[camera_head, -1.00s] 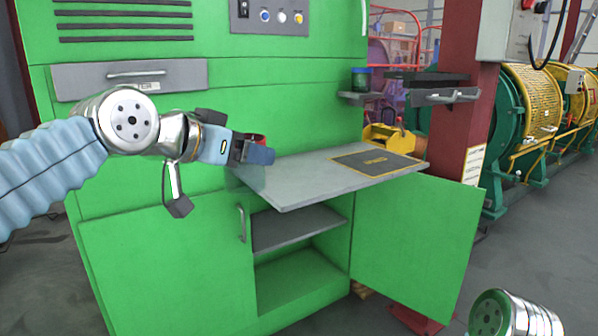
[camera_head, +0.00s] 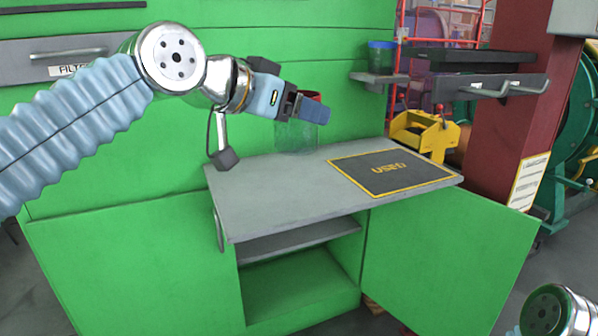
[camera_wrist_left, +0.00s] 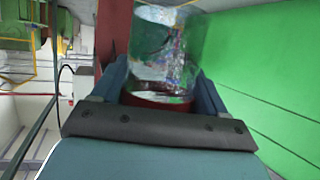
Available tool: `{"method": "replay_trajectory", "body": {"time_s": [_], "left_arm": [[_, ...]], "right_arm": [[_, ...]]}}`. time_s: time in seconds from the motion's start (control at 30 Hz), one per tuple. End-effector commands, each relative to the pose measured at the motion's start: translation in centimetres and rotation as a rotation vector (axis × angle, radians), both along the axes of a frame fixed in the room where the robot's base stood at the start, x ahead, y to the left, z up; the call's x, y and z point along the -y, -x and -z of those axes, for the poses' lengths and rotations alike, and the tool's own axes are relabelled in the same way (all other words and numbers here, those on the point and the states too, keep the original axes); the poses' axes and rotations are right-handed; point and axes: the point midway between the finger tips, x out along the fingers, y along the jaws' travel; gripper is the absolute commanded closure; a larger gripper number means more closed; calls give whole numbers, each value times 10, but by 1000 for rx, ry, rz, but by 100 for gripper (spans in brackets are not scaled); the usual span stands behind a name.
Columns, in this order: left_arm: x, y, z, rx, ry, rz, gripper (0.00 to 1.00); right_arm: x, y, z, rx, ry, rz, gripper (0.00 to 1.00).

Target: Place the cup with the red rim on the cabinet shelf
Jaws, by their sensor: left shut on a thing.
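The clear cup with the red rim (camera_head: 296,136) is held by my left gripper (camera_head: 306,108) near its rim, upright over the back of the grey worktop. I cannot tell whether its base touches the worktop. In the left wrist view the clear cup (camera_wrist_left: 165,50) sits between the fingers, its red rim nearest the palm. The grey cabinet shelf (camera_head: 300,238) is inside the green cabinet below the worktop, partly hidden by the worktop. The cabinet's right door stands open. My right gripper is out of view; only part of my right arm shows at the lower right.
The grey worktop (camera_head: 262,195) carries a dark mat marked USED (camera_head: 388,172). A cup with a blue rim (camera_head: 381,58) stands on a small side bracket. A yellow holder (camera_head: 424,133) is behind the worktop. The open green door (camera_head: 445,255) bounds the cabinet opening's right side.

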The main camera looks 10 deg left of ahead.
Motion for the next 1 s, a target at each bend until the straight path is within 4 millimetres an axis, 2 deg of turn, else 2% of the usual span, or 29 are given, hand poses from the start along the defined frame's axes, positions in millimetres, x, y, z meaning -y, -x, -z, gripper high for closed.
{"method": "replay_trajectory", "body": {"time_s": [0.17, 0.4, 0.5, 0.77, 0.9, 1.0], "left_arm": [[-12, -19, 12, -4, 1, -3, 57], [-48, -77, 42, -4, 1, -5, 57], [-57, -90, 62, -5, 2, -4, 57], [-67, -107, 84, -1, 0, -1, 57], [-75, -120, 104, -3, 1, -4, 57], [-75, -119, 122, -2, 1, -2, 57]], "right_arm": [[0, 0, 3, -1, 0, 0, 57], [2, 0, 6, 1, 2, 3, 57], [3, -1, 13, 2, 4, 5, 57], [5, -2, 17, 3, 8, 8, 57], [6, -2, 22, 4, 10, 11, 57], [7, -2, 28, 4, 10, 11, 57]]}}
